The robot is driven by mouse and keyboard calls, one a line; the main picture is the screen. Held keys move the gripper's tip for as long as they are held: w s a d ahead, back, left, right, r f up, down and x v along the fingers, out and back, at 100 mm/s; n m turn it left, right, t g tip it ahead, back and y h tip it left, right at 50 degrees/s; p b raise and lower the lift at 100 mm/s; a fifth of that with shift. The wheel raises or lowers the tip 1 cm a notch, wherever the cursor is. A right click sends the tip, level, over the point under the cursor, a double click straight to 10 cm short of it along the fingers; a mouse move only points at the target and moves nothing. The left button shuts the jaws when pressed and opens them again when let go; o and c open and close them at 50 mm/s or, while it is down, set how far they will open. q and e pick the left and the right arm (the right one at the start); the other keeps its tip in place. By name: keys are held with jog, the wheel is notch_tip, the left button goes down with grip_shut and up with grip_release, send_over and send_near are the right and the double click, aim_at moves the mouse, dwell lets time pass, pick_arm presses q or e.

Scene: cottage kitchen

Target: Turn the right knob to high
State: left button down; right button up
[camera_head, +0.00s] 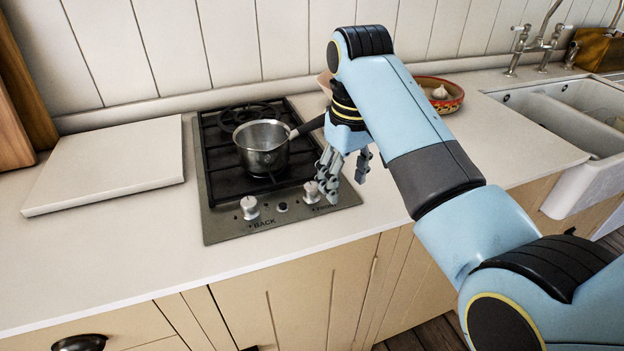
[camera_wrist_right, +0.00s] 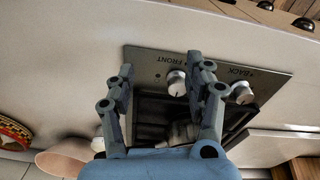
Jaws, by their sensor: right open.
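The right knob (camera_head: 312,192) is a silver dial on the front right of the cooktop (camera_head: 222,223). It also shows in the wrist view (camera_wrist_right: 177,83), beside the FRONT label. The left knob (camera_head: 250,207) sits beside the BACK label; it shows in the wrist view too (camera_wrist_right: 242,93). My right gripper (camera_head: 345,187) is open and empty above the cooktop's right edge, its fingers pointing down. In the wrist view its fingers (camera_wrist_right: 159,66) stand apart, with the right knob seen between them, nearer the picture-right finger. Contact cannot be told. My left gripper is not in view.
A metal saucepan (camera_head: 262,147) stands on the cooktop, its handle pointing toward my right gripper. A white board (camera_head: 108,168) lies to the left. A red-rimmed bowl (camera_head: 457,101) with garlic and a white sink (camera_head: 570,110) are to the right. The front counter is clear.

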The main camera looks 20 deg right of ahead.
aim_at(313, 187)
jog(key=w+a+r+n, duration=0.1)
jog(key=w+a+r, duration=0.3)
jog(key=w+r, duration=0.2)
jog(key=shift+g, duration=0.4)
notch_tip(313, 187, down, 11)
jog(key=shift+s+r, duration=0.1)
jog(key=shift+s, duration=0.05)
jog(key=shift+d, duration=0.1)
grip_shut()
